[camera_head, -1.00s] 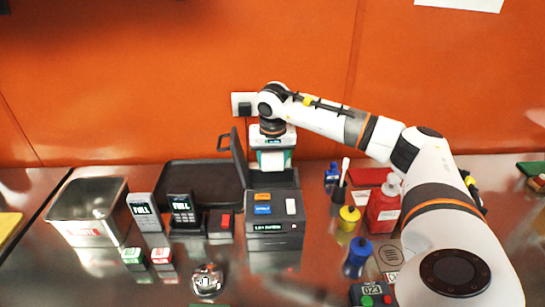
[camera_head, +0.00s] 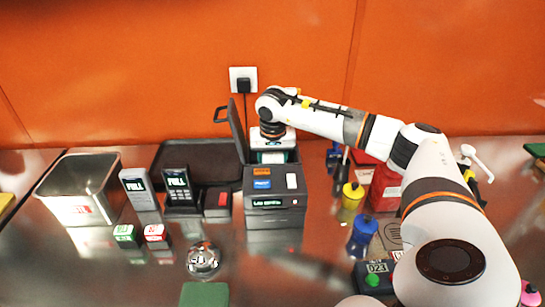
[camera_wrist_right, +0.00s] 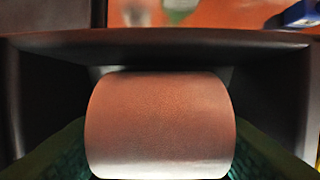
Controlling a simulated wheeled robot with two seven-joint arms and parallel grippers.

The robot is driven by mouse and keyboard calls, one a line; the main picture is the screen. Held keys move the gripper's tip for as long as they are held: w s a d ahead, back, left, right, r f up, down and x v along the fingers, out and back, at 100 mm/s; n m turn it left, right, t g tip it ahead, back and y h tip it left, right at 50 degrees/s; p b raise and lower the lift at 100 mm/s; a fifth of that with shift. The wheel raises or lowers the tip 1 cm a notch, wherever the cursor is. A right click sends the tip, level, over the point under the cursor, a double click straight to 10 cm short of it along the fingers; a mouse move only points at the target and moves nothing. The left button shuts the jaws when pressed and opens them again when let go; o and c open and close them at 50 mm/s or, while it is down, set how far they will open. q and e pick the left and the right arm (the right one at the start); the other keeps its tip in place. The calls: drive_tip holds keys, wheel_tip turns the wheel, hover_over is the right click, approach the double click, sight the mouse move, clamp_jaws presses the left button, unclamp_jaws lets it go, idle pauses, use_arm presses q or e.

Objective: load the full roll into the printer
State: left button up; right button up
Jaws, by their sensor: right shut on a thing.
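The dark printer (camera_head: 275,217) stands on the steel counter with its lid (camera_head: 238,130) raised at the back left. My right gripper (camera_head: 273,159) points down into the printer's open bay. It is shut on the paper roll (camera_head: 272,156), which shows as a small pale patch between the fingers. In the right wrist view the roll (camera_wrist_right: 160,125) lies crosswise, looks brownish-pink in the shade, and sits between the dark walls of the bay. Whether it touches the bay floor is hidden. My left gripper is not in view.
A steel bin (camera_head: 80,190) and two upright things marked FULL, one grey (camera_head: 138,190) and one dark (camera_head: 180,190), stand left of the printer. A black tray (camera_head: 200,160) lies behind. Bottles, such as a yellow one (camera_head: 350,200), stand to the right.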

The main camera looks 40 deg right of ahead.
drive_tip(key=o, duration=1.1)
drive_tip(key=shift+r, duration=0.1)
drive_tip(key=shift+r+p, duration=3.5)
drive_tip(key=shift+r, duration=0.95)
drive_tip(key=shift+f, duration=0.1)
